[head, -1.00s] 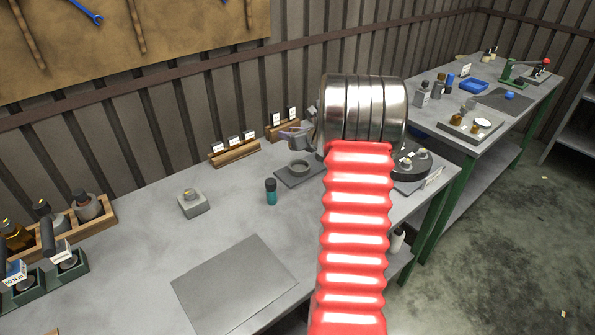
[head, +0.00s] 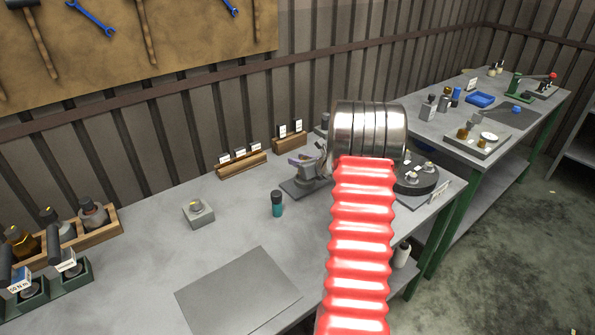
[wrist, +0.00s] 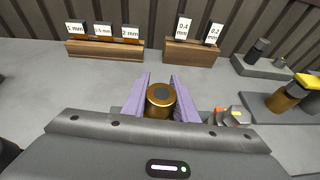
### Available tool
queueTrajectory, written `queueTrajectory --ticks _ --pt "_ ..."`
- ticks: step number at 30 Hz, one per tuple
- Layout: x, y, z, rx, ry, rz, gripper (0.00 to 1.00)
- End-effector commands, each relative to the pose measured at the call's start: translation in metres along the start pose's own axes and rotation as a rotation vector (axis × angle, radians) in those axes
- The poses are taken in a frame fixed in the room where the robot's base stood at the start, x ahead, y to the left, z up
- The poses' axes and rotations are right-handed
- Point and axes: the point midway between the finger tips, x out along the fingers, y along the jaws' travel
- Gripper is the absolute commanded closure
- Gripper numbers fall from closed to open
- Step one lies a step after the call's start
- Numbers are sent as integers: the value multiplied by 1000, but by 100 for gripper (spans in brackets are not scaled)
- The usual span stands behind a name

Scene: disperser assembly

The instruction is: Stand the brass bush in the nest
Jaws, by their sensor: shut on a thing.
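The brass bush (wrist: 160,98) is upright between the two purple fingers of my gripper (wrist: 160,82) in the wrist view, with a dark round centre on its top. In the head view my gripper (head: 300,161) is low over the dark square plate (head: 297,189) near the back of the bench. The ring-shaped nest on that plate is hidden behind my gripper. I cannot tell whether the bush touches the nest.
Labelled gauge blocks stand in wooden racks (head: 241,165) (wrist: 190,52) along the wall. A teal bottle (head: 277,205) stands left of the plate. A grey block (head: 198,213) is further left. Brass parts (wrist: 286,98) stand at right in the wrist view. The front grey mat (head: 240,292) is clear.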

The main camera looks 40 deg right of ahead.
Motion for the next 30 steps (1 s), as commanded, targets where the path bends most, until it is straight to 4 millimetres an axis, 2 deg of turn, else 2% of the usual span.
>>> queueTrajectory --ticks 8,19,29,30 --pt "0 0 0 -1 -2 0 100" --pt "14 0 -33 -1 -2 0 100" --pt "15 0 -35 -1 -2 0 100" --pt "15 0 -36 -1 0 1 73"
